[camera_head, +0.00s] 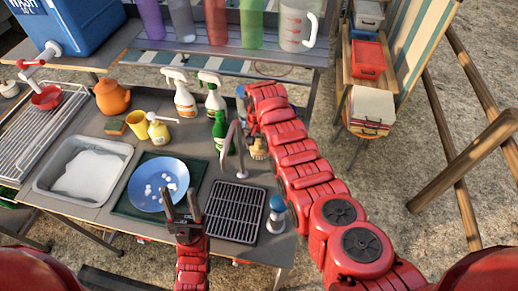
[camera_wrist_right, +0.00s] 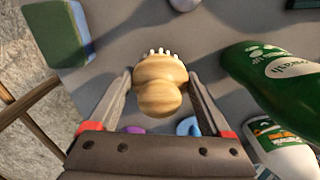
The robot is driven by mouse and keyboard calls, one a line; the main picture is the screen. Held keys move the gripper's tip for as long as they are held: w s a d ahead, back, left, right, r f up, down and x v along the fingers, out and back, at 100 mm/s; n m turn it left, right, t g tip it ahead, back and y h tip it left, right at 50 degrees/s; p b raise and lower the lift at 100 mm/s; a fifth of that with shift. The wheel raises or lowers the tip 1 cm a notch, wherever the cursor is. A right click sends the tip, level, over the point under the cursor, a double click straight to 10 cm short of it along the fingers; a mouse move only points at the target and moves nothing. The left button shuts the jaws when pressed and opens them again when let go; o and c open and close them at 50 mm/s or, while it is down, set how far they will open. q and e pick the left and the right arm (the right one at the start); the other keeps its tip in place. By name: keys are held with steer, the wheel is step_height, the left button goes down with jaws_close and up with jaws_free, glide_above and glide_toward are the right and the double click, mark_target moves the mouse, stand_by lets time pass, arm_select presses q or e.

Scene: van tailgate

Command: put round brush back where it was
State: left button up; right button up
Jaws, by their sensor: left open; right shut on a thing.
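The round brush, with a pale wooden knob and light bristles, shows in the right wrist view (camera_wrist_right: 160,85) between the fingers of my right gripper (camera_wrist_right: 160,88). The gripper is shut on it. Whether the brush touches the counter is unclear. My left gripper (camera_head: 181,196) is open and empty, above the counter near the blue plate (camera_head: 172,170) and black rack (camera_head: 235,211).
The wrist view shows a green sponge (camera_wrist_right: 56,35) at upper left.

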steer(key=shift+f, duration=0.8)
steer(key=shift+f, duration=0.1)
